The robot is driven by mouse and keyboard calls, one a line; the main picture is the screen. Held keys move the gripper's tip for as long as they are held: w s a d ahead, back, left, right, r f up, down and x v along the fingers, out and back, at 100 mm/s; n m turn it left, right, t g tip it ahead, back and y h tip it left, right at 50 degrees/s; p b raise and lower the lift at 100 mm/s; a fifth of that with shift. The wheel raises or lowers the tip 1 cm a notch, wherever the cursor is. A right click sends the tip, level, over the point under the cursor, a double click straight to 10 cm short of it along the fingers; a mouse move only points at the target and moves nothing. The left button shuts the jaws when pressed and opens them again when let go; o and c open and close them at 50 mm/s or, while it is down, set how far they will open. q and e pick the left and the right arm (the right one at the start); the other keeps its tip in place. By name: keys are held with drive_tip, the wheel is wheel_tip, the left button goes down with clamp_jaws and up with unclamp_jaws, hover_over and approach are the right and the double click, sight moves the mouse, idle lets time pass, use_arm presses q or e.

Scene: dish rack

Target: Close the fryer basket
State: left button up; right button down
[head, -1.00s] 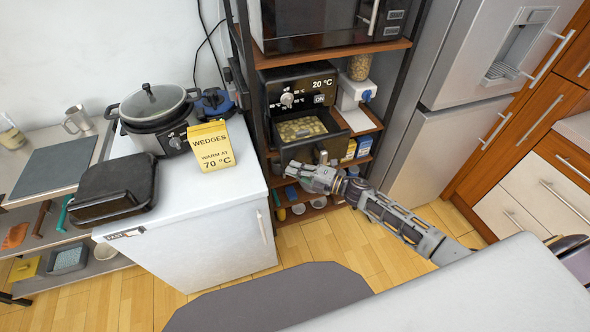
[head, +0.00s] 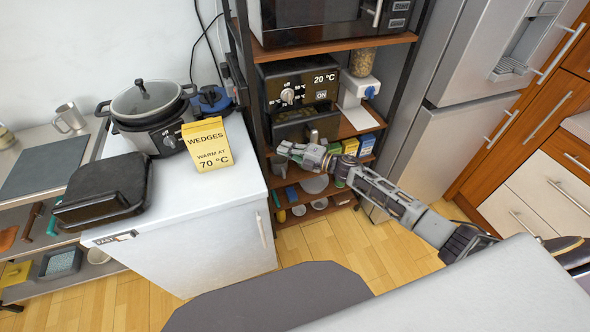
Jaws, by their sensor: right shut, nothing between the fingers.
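The black fryer (head: 300,78) stands on the rack's middle shelf, with a dial and a display reading 20 °C. Its basket (head: 292,131) sits in under the control panel, and no food shows above its front. Whether it is fully flush I cannot tell. The basket's handle (head: 313,136) sticks out at the front. My right gripper (head: 284,148) is shut and empty, just in front of and below the basket, its fingertips pointing left. I cannot tell whether it touches the basket. My left gripper is out of view.
A yellow sign (head: 207,145) reading "WEDGES warm at 70 °C" stands on the white counter beside a slow cooker (head: 150,115) and a black appliance (head: 103,190). A microwave (head: 320,22) is above the fryer. Boxes and dishes fill the lower shelves.

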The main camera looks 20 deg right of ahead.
sight(282, 140)
drive_tip(key=w+b, duration=0.2)
drive_tip(key=w, duration=0.2)
drive_tip(key=shift+w+a, duration=0.1)
drive_tip(key=shift+w, duration=0.3)
drive_tip(key=shift+r, duration=0.1)
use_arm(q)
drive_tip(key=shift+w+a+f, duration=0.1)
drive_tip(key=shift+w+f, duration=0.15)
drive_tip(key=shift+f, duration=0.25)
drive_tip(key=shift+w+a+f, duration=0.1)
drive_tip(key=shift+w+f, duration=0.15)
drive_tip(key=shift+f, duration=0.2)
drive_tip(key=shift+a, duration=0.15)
